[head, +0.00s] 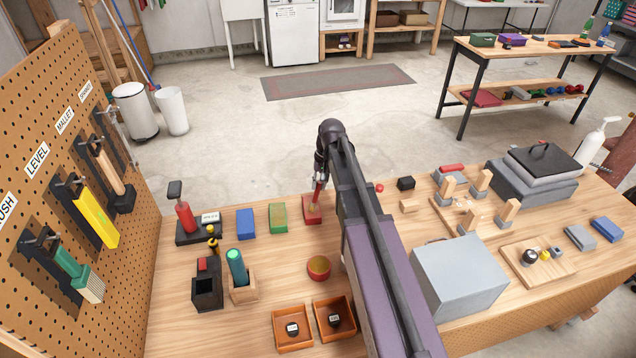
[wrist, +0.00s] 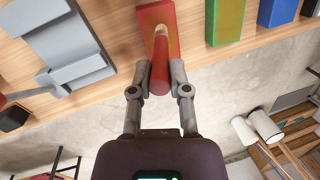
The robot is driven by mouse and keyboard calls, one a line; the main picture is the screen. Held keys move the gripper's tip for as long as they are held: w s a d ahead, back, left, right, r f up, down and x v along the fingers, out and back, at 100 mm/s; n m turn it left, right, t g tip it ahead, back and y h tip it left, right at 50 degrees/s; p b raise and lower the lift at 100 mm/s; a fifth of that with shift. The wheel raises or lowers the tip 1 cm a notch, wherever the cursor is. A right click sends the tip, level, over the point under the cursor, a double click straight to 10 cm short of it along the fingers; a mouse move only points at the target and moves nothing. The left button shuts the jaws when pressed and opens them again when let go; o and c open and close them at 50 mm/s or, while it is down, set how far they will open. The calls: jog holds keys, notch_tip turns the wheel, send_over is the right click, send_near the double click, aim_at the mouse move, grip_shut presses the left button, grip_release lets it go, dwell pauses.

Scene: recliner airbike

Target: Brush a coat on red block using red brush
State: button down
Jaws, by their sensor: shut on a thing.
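My gripper (head: 320,181) is shut on the red brush, whose red handle (wrist: 160,78) shows between the fingers in the wrist view (wrist: 158,88). In the head view the brush (head: 317,193) points down at the red block (head: 312,212), which lies near the far edge of the table. The brush's far end overlaps the red block (wrist: 172,48) in the wrist view; I cannot tell whether it touches. A green block (head: 278,217) and a blue block (head: 246,224) lie in a row left of the red block.
A red bowl (head: 319,268) and orange trays (head: 293,328) stand nearer. A grey box (head: 459,278) is to the right. A pegboard (head: 60,140) with tools stands at left. Bare tabletop lies between the blocks and the bowl.

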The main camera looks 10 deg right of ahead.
jog(key=shift+s+a, duration=0.1)
jog(key=shift+s, duration=0.95)
jog(key=shift+w, duration=0.15)
jog(key=shift+w, duration=1.35)
jog(key=shift+w+d, duration=0.15)
jog(key=shift+w, duration=0.6)
jog(key=shift+w+d, duration=0.15)
jog(key=shift+w, duration=0.7)
jog(key=shift+w+d, duration=0.1)
jog(key=shift+w, duration=1.25)
jog(key=shift+s, duration=0.15)
